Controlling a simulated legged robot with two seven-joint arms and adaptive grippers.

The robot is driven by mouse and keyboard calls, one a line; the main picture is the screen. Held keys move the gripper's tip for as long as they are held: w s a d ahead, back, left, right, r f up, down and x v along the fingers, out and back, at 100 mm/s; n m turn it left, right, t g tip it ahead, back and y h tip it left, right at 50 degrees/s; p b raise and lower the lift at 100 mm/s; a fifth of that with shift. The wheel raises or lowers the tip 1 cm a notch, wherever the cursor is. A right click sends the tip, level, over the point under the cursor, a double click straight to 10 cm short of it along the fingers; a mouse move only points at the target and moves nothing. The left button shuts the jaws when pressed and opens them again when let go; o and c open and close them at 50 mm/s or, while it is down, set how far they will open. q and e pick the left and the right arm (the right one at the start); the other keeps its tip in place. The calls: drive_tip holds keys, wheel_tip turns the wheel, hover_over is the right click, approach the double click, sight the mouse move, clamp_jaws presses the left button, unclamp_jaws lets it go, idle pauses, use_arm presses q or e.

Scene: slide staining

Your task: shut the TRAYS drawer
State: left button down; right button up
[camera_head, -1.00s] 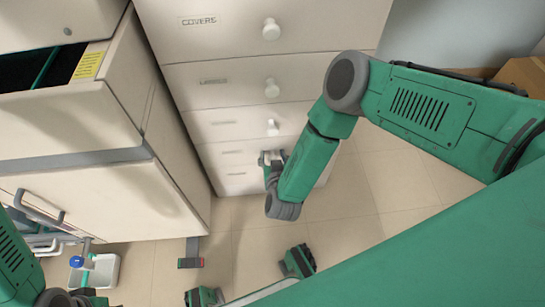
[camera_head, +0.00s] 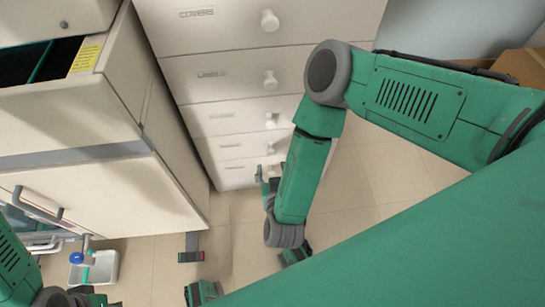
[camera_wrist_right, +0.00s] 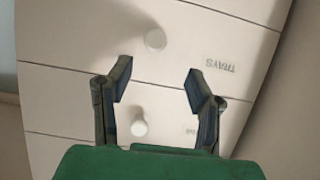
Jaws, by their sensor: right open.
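The TRAYS drawer (camera_wrist_right: 100,52) shows upside down in the right wrist view, with its label and a round white knob (camera_wrist_right: 155,40). Its front looks about level with the neighbouring fronts; no clear gap shows. In the head view the lower labels are too small to read, so I cannot tell surely which front it is. My right gripper (camera_wrist_right: 158,75) is open and empty, its two fingers apart before the drawer fronts. In the head view the right gripper (camera_head: 266,174) is by the lowest drawers, partly hidden by my forearm.
The white drawer unit (camera_head: 225,35) has a COVERS drawer on top, with several drawers below. A cabinet at left has an open top compartment (camera_head: 50,62). A white bin (camera_head: 100,268) stands on the floor.

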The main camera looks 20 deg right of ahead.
use_arm(q)
drive_tip(key=shift+w+d, duration=0.1)
drive_tip(key=shift+d, duration=0.2)
use_arm(e)
drive_tip(key=shift+v, duration=1.25)
use_arm(q)
drive_tip(key=shift+a, duration=0.1)
use_arm(e)
drive_tip(key=s+d+r+n+g+y, duration=0.25)
drive_tip(key=s+d+g, duration=0.35)
drive_tip(key=s, duration=0.3)
drive_tip(key=s+d+r+n+g+y, duration=0.1)
drive_tip(key=s+d+r+g, duration=0.2)
drive_tip(key=s+d+g, duration=0.5)
use_arm(q)
wheel_tip(320, 180, up, 16)
drive_tip(key=p, duration=1.6)
drive_tip(key=shift+a+r, duration=0.2)
use_arm(e)
wheel_tip(320, 180, up, 16)
drive_tip(key=a+t, duration=0.1)
drive_tip(key=shift+s+a+f+t, duration=0.15)
drive_tip(key=shift+s+a+t, duration=0.15)
drive_tip(key=shift+s, duration=0.15)
drive_tip(key=shift+d, duration=0.1)
